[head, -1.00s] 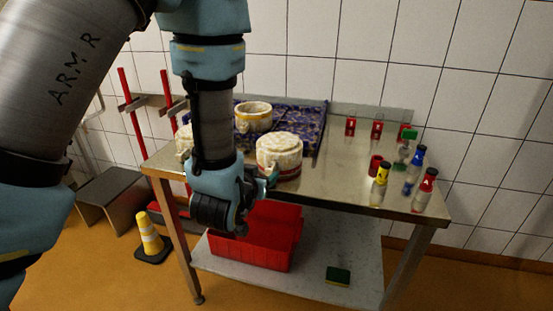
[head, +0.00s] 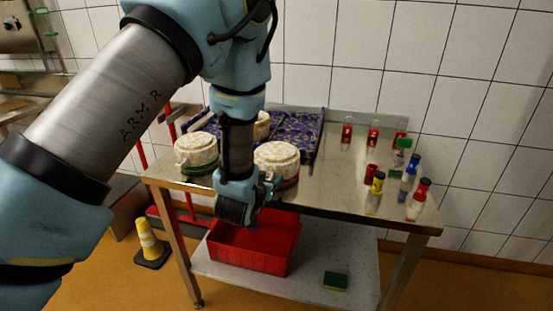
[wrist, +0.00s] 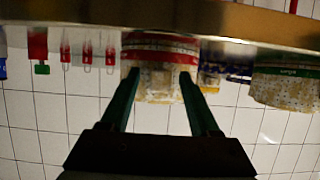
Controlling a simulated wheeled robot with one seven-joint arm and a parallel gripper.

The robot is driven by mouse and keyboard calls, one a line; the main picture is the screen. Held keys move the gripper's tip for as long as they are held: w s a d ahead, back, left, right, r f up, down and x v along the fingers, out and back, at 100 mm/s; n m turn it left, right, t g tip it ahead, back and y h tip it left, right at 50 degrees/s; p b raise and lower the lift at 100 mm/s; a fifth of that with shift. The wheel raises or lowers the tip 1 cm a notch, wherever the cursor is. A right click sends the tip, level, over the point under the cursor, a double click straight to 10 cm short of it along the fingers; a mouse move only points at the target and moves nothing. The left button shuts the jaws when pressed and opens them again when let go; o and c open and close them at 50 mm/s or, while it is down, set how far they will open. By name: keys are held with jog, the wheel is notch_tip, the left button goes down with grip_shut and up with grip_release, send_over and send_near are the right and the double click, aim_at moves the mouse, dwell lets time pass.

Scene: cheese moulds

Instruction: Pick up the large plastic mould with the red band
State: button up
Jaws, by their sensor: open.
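The large mould with the red band (head: 277,158) is pale and speckled and stands upright near the table's front edge. My gripper (head: 264,193) hangs just in front of it and hides part of its left side. In the upside-down wrist view, the red-banded mould (wrist: 158,90) shows between and beyond my open fingers (wrist: 160,76). I cannot tell whether the fingertips reach past its near side. A similar mould with a green band (head: 196,153) stands to the left; it also shows at the right of the wrist view (wrist: 285,85).
A third mould (head: 262,124) stands behind, partly hidden, by a blue patterned mat (head: 305,130). A red crate (head: 255,250) sits on the lower shelf.

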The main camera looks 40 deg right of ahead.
jog(key=shift+c, duration=0.4)
grip_shut()
dwell(0.9)
